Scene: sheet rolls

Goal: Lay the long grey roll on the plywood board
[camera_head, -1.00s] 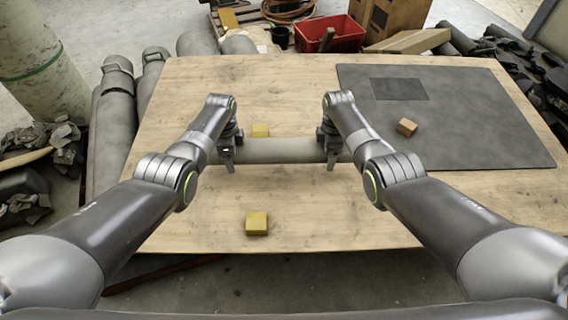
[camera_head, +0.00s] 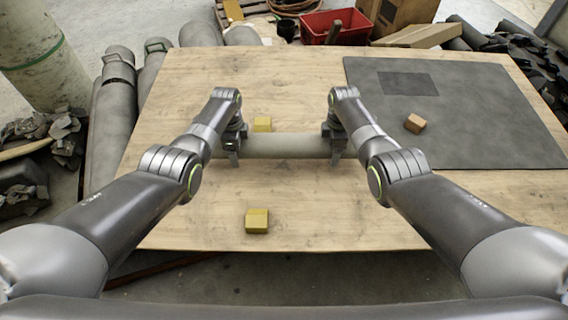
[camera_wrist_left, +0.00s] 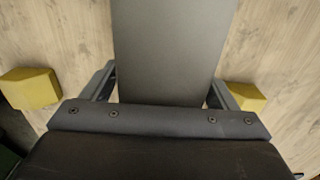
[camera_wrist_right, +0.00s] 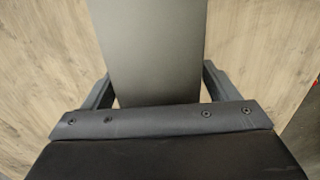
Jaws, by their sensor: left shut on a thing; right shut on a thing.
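The long grey roll (camera_head: 285,146) lies crosswise above the pale plywood board (camera_head: 340,215) in the head view. My left gripper (camera_head: 234,157) is shut on it near its left part, and my right gripper (camera_head: 335,157) is shut on it near its right part. The roll looks level. I cannot tell whether it touches the board or hangs just above it. It also fills the middle of the left wrist view (camera_wrist_left: 170,50) and of the right wrist view (camera_wrist_right: 152,50), between the fingers. Its ends are hidden or unclear behind the grippers.
One yellow block (camera_head: 257,221) sits on the board in front of the roll, another (camera_head: 262,124) just behind it. A red crate (camera_head: 334,27) stands behind. Bare wood lies between.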

